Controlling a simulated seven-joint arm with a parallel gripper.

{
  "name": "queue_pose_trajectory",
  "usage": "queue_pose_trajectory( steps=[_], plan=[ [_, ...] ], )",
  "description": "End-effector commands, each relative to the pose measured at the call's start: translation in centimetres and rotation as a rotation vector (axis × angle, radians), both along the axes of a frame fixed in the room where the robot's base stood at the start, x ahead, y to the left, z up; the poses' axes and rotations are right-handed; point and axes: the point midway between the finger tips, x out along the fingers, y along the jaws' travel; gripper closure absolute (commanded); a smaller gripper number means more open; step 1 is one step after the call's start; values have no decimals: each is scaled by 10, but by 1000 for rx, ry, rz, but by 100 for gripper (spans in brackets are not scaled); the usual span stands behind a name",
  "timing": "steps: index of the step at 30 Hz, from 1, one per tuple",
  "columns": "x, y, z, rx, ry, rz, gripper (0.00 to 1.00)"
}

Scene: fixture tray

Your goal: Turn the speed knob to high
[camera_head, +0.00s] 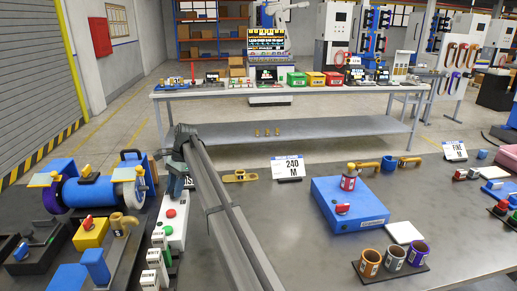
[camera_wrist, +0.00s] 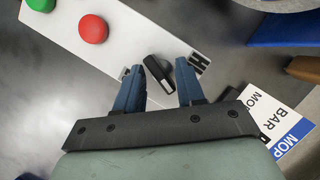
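The speed knob (camera_wrist: 158,70) is a small black bar on a white control panel (camera_wrist: 125,45). In the wrist view it lies slanted between the fingers of my gripper (camera_wrist: 159,82). The fingers are blue and open, with visible gaps to the knob; I cannot tell their height over it. A large black letter H is on the panel to the right of the knob, partly hidden by the right finger. In the head view my gripper (camera_head: 178,184) is at the far end of the panel (camera_head: 172,236), and the knob is hidden there.
A red button (camera_wrist: 93,28) and a green button (camera_wrist: 41,4) stand on the same panel. A blue motor-like unit (camera_head: 100,190) and a yellow box (camera_head: 91,234) are to the left. A blue box (camera_head: 350,205) is to the right, past my arm.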

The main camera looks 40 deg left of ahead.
Motion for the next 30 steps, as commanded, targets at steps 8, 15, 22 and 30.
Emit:
queue_pose_trajectory(
  steps=[8,15,22,30],
  plan=[
    [-1,-4,0,1,0,-262,62],
    [-2,-5,-1,0,0,-493,62],
    [-2,-6,-1,1,-1,-709,62],
    [11,-15,39,1,-1,-726,62]
  ],
)
